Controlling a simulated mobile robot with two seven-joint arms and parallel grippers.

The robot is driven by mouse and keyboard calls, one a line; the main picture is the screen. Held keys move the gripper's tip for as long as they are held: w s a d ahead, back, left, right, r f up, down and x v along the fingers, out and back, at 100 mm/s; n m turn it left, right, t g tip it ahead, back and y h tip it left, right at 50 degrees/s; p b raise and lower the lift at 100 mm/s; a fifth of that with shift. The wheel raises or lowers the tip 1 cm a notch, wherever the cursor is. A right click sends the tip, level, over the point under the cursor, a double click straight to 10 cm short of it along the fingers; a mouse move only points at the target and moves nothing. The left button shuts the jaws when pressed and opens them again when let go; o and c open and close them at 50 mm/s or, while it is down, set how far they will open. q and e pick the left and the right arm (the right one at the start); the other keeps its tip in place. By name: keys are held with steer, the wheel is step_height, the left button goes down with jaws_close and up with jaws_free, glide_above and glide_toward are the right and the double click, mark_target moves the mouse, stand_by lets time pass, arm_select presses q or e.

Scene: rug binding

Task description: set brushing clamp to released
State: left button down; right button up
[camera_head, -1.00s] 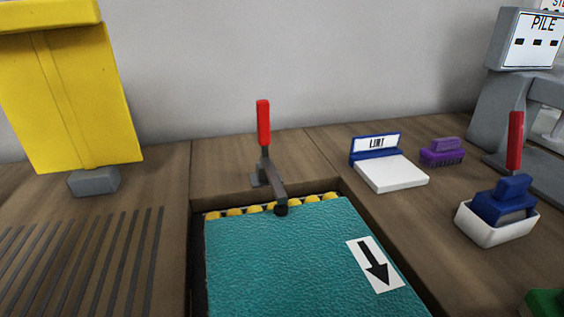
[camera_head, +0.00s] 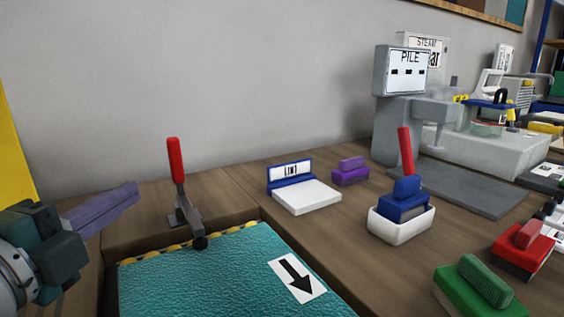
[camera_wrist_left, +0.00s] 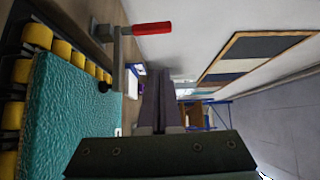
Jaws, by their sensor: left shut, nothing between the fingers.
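The brushing clamp (camera_head: 183,205) stands at the back edge of the teal rug (camera_head: 215,275). Its red handle (camera_head: 175,160) points up, and its dark tip (camera_head: 199,242) is at the rug's back edge. In the left wrist view the clamp's red handle (camera_wrist_left: 152,28) lies sideways near the top, with the teal rug (camera_wrist_left: 75,115) at left. My left gripper (camera_head: 136,190) is shut and empty, left of the clamp and apart from it. Its closed fingers (camera_wrist_left: 158,100) also show in the left wrist view. My right gripper is not in view.
A lint pad (camera_head: 306,196), a purple brush (camera_head: 350,172) and a blue brush in a white tray (camera_head: 400,224) stand right of the rug. Red (camera_head: 524,250) and green (camera_head: 476,290) brushes are nearer. A grey pile machine (camera_head: 400,110) stands behind. Yellow rollers (camera_wrist_left: 38,36) border the rug.

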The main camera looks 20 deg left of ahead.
arm_select(q)
steer(key=shift+d, duration=0.1)
steer(key=shift+w, duration=0.15)
steer(key=w+a, duration=0.4)
steer(key=w, duration=0.8)
steer(key=shift+w, duration=0.2)
